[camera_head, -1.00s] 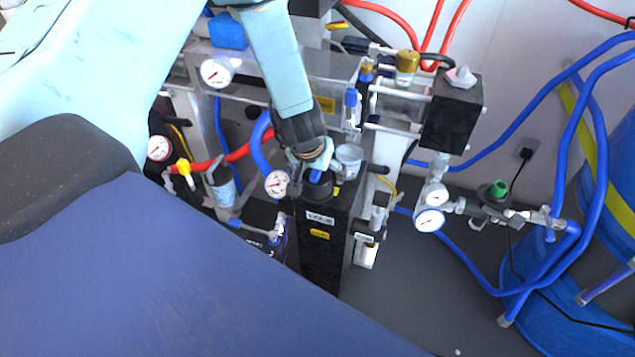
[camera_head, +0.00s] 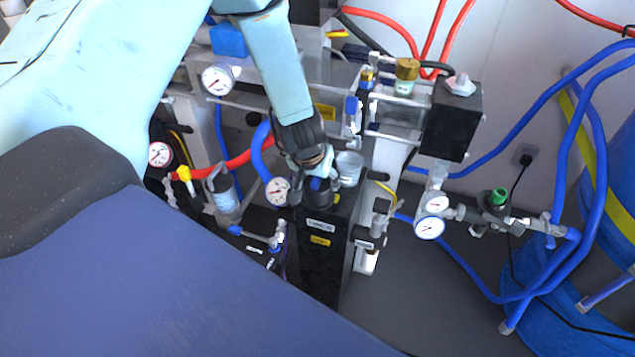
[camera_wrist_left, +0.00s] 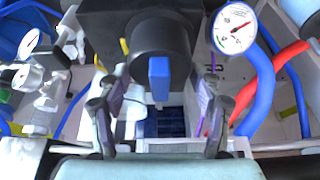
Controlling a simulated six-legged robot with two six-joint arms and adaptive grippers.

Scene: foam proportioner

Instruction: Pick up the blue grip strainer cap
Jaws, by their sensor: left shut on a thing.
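The strainer cap (camera_wrist_left: 160,45) is a dark round cap with a flat blue grip (camera_wrist_left: 159,78) standing out of it. In the head view its blue grip (camera_head: 317,184) shows just below my left gripper (camera_head: 312,170), at the top of a tall black housing (camera_head: 322,260). In the wrist view my left gripper's fingers (camera_wrist_left: 159,104) lie on both sides of the cap and grip. My left gripper is shut on the cap; the exact contact is hard to see. I cannot tell whether the cap is clear of the housing. My right gripper is not in view.
A clear cup (camera_head: 349,168) stands close to the right of the gripper. A gauge (camera_head: 277,191) and a blue hose (camera_head: 262,150) are close on its left. A metal rail and cylinder (camera_head: 402,105) lie behind. Grey floor (camera_head: 420,300) is open at the lower right.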

